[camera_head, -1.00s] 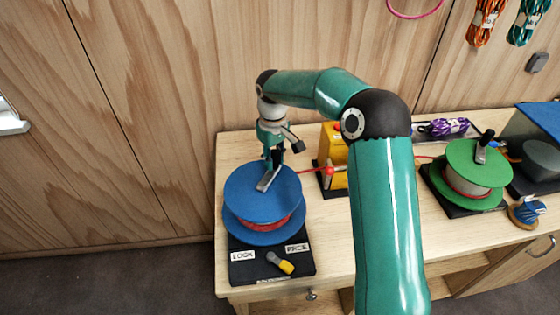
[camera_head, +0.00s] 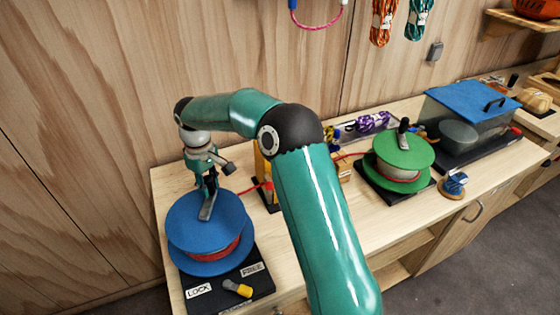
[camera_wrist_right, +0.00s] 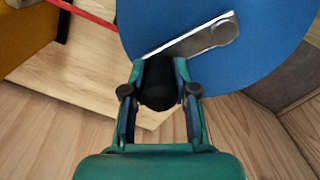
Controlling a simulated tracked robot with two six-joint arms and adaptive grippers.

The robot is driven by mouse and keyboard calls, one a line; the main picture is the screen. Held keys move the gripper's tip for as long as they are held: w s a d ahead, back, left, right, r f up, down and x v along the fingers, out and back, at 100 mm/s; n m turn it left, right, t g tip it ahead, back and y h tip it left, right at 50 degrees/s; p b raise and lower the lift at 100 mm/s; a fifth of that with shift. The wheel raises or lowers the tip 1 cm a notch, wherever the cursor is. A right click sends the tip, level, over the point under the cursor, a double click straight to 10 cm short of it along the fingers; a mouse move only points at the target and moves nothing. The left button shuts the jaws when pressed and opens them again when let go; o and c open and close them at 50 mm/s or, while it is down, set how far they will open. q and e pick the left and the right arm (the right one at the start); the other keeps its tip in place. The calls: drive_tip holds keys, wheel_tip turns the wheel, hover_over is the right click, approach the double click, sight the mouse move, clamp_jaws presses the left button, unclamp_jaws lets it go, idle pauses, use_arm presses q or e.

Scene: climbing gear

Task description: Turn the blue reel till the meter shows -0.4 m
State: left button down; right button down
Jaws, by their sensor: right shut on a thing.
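The blue reel (camera_head: 186,228), wound with red rope, stands on a black base at the left end of the bench. A silver crank (camera_head: 206,212) lies across its top; it also shows in the right wrist view (camera_wrist_right: 195,38). My right gripper (camera_head: 209,185) is over the reel, its fingers shut around the crank's black knob (camera_wrist_right: 158,92). The yellow meter (camera_head: 264,172) stands behind the reel, partly hidden by my right arm; its reading cannot be seen. The red rope (camera_head: 256,187) runs from the reel towards it. My left gripper is out of view.
A lever (camera_head: 240,290) with a yellow end sits on the base by the LOCK and FREE labels. A green reel (camera_head: 405,150) stands to the right, with a lidded clear box (camera_head: 470,125) beyond.

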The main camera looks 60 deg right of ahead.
drive_tip(key=shift+s+f, duration=0.1)
drive_tip(key=shift+f, duration=0.1)
idle(0.4)
drive_tip(key=c, duration=0.8)
unclamp_jaws()
drive_tip(key=shift+r, duration=0.1)
drive_tip(key=shift+r, duration=0.1)
wheel_tip(320, 180, up, 12)
drive_tip(key=shift+f, duration=0.2)
